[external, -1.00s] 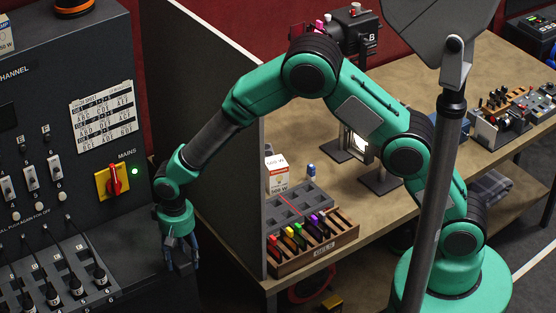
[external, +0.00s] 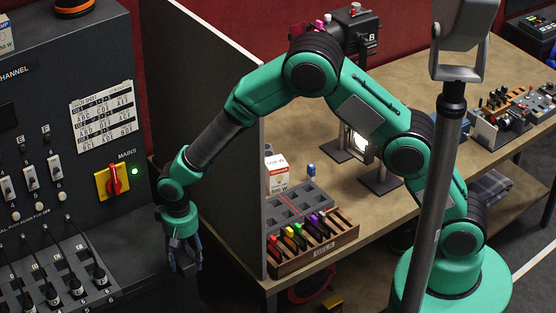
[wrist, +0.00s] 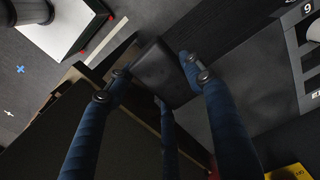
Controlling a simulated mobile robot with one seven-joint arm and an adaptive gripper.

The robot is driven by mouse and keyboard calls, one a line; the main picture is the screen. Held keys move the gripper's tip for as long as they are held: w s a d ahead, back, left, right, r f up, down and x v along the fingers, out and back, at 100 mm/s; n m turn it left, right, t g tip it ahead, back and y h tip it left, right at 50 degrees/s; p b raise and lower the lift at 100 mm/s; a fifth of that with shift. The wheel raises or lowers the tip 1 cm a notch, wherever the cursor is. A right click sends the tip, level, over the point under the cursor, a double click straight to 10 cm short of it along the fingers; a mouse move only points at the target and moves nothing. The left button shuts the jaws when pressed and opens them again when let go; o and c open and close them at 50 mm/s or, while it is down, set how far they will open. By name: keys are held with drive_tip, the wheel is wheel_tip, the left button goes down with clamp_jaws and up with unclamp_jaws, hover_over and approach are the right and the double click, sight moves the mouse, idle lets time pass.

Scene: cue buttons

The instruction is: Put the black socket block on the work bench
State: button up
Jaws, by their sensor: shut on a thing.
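My gripper (external: 186,262) hangs fingers down in the gap between the dark control panel and the upright grey partition. In the wrist view, its dark blue fingers (wrist: 160,85) are closed around a black block (wrist: 162,70), which I take to be the black socket block. In the external view the block is too dark and small to make out between the fingers. The work bench (external: 405,80) is the tan-topped bench to the right, on the far side of the partition from my gripper.
The grey partition (external: 215,120) stands along the bench's left end. A rack with coloured pieces (external: 318,240), a lamp box (external: 277,175) and a small blue item (external: 311,169) occupy the near bench corner. The control panel (external: 60,120) with a red mains switch (external: 113,180) is at left.

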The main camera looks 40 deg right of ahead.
drive_tip(key=s+d+f+n+p, duration=0.1)
drive_tip(key=s+d+f+n, duration=0.1)
drive_tip(key=s+d, duration=1)
drive_tip(key=s+d+f+n, duration=0.2)
drive_tip(key=s+d, duration=0.6)
drive_tip(key=d, duration=0.7)
drive_tip(key=w+d+r+m, duration=0.2)
drive_tip(key=w+r, duration=0.3)
drive_tip(key=w, duration=0.1)
drive_tip(key=w+d+r+m, duration=0.2)
drive_tip(key=w+r, duration=0.3)
drive_tip(key=w, duration=0.2)
drive_tip(key=shift+w+d+r+m+b, duration=0.2)
drive_tip(key=shift+d+r+m+b, duration=0.1)
drive_tip(key=shift+d+r+b, duration=0.05)
drive_tip(key=shift+w, duration=0.1)
drive_tip(key=w+p, duration=0.1)
drive_tip(key=w, duration=3.1)
wheel_tip(320, 180, down, 13)
drive_tip(key=b, duration=0.4)
drive_tip(key=shift+s+f, duration=0.15)
drive_tip(key=shift+f, duration=0.4)
